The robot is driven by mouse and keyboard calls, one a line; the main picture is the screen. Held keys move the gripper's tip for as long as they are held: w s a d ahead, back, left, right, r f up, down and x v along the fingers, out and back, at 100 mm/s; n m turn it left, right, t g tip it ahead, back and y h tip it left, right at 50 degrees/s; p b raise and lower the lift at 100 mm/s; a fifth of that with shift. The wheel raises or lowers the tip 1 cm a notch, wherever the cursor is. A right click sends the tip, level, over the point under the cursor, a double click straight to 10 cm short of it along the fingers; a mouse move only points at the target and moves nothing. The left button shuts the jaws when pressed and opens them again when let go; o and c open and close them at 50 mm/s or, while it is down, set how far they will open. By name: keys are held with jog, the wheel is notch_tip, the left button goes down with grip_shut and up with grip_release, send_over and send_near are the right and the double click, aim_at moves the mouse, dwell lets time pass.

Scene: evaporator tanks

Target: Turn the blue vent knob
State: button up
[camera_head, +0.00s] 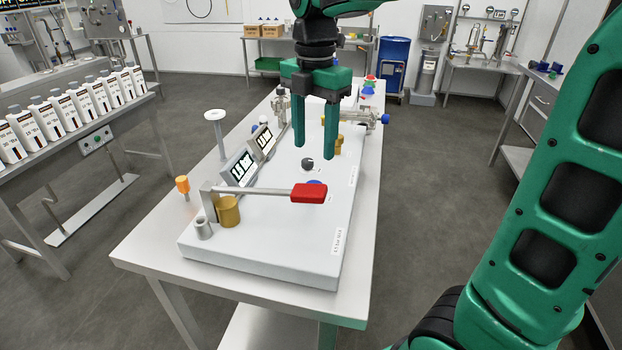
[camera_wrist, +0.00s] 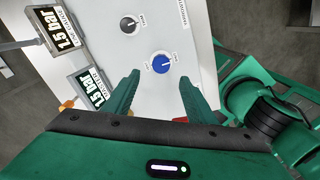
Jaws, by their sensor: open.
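The blue vent knob (camera_wrist: 162,63) sits on the white panel in the wrist view, with a white pointer mark and a printed scale around it. In the head view only a sliver of the blue knob (camera_head: 316,182) shows behind the red lever handle. My gripper (camera_head: 314,152) points down above the panel, its two green fingers apart and empty. In the wrist view the knob lies beyond and between the fingertips (camera_wrist: 158,76), not touched by them.
A red-handled lever (camera_head: 308,193) on a brass fitting stands at the panel's near end. A black knob (camera_head: 308,163) is beside the blue one. Two tilted displays reading 1.5 bar (camera_wrist: 93,87) stand along the left. An orange-capped post (camera_head: 182,184) is at the table's left edge.

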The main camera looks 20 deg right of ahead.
notch_tip(320, 180, down, 10)
jog(key=shift+d+f, duration=0.1)
dwell(0.4)
jog(key=c, duration=1)
